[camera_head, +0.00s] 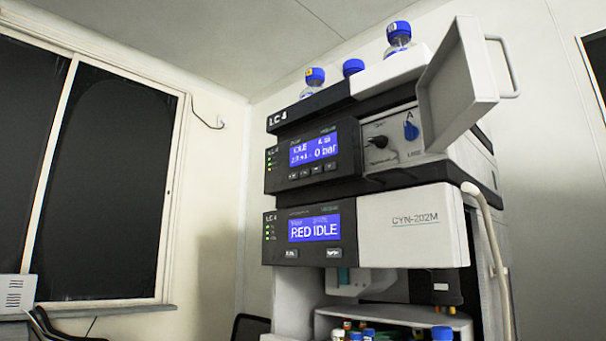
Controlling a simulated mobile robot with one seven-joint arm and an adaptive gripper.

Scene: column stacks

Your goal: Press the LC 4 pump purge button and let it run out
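The LC 4 stack (330,200) stands right of centre in the head view, marked LC 4 on its top edge. Its pump module (310,158) has a blue display (313,149) reading IDLE and 0 bar. A row of small dark buttons (312,172) sits under that display; their labels are too small to read. To its right, behind a raised white door (462,75), are a black knob (378,142) and a blue knob (411,130) marked A. My gripper is not in view.
The lower module (415,220) is marked CYN-202M; its display (314,227) reads RED IDLE. Bottles with blue caps (398,32) stand on top. The raised door juts out at upper right. Vials (362,333) sit in the compartment below. A window (85,170) is at left.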

